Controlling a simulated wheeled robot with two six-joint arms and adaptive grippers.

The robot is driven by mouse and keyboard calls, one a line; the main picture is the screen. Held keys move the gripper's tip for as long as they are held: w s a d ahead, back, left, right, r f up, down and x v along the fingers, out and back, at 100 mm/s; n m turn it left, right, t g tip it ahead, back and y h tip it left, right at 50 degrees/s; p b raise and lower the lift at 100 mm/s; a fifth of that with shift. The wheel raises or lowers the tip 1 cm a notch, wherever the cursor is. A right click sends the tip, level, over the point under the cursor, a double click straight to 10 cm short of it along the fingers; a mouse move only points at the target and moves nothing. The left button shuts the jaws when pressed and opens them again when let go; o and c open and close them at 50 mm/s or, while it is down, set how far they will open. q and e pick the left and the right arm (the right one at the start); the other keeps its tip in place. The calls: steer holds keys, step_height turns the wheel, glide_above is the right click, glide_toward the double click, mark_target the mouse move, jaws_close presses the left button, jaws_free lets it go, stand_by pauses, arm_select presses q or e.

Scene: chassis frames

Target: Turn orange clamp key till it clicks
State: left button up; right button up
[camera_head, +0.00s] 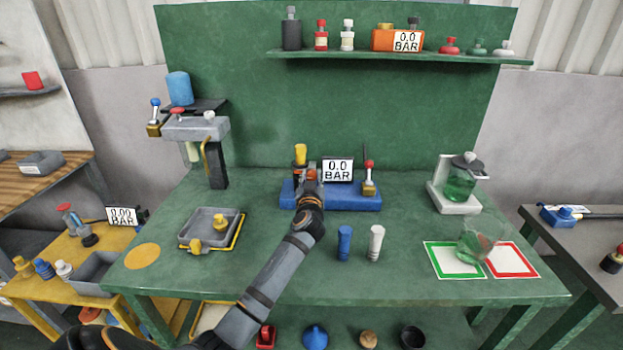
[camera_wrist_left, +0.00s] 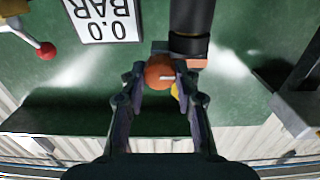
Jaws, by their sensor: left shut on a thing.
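The orange clamp key (camera_wrist_left: 159,71) shows in the left wrist view as a rounded orange piece with a thin pale line across it. My left gripper (camera_wrist_left: 164,76) is shut on it, with one finger on each side. In the head view my left gripper (camera_head: 309,187) is at the left part of a blue fixture block (camera_head: 352,201), and hides most of the key there. A dark cylinder (camera_wrist_left: 192,20) with a copper-coloured end is beside the key. A display (camera_head: 337,168) behind the block reads 0.0 BAR. My right gripper is in neither view.
A red-topped lever (camera_head: 369,175) stands on the block's right end. Blue (camera_head: 344,243) and white (camera_head: 375,243) cylinders stand in front. A grey tray (camera_head: 186,238) is left, and a glass beaker (camera_head: 474,243) right. A yellow cylinder (camera_head: 300,153) stands behind the gripper.

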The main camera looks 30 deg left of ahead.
arm_select(q)
jaws_close()
steer(key=shift+m, duration=0.3)
steer(key=m, duration=0.4)
steer(key=shift+m, duration=0.4)
steer(key=m+p, duration=0.2)
steer(key=m, duration=0.4)
steer(key=shift+w+d, duration=0.1)
steer(key=shift+f+m, duration=0.1)
steer(key=shift+m, duration=0.2)
steer(key=o, duration=1)
jaws_free()
